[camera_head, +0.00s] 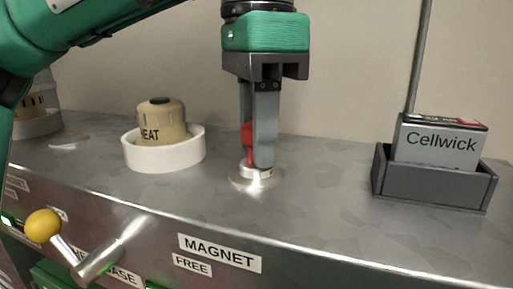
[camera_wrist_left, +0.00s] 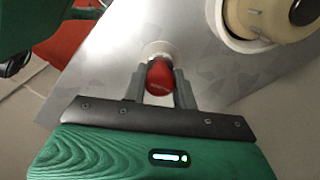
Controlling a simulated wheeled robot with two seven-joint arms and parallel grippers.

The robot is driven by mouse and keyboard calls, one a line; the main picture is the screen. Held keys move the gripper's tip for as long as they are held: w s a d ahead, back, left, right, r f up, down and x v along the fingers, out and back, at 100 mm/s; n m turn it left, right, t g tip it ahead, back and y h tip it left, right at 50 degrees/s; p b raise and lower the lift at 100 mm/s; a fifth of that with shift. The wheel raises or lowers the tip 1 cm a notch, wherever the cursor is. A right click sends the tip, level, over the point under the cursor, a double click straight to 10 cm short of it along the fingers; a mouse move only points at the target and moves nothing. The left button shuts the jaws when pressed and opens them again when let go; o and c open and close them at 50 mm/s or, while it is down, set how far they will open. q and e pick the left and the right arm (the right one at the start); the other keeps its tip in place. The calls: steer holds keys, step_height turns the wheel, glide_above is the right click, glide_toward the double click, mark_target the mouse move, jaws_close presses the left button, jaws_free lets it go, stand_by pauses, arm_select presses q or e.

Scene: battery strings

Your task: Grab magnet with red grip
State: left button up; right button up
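The magnet's red grip (camera_head: 247,136) stands upright over a round silvery base (camera_head: 257,181) on the metal counter, above the MAGNET label. It also shows in the left wrist view as a red knob (camera_wrist_left: 160,78). My left gripper (camera_head: 258,160) points straight down at it, its two fingers on either side of the red grip. In the left wrist view the fingers (camera_wrist_left: 160,88) flank the knob closely. Whether they press on it is not clear. My right gripper is in neither view.
A tan HEAT knob in a white ring (camera_head: 189,157) is left of the magnet. A Cellwick battery (camera_head: 439,143) sits in a dark grey holder (camera_head: 432,194) at the right. A yellow-balled lever (camera_head: 43,226) sticks out at the front left. The counter between magnet and holder is clear.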

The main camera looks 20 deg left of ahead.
arm_select(q)
steer(key=shift+c, duration=0.7)
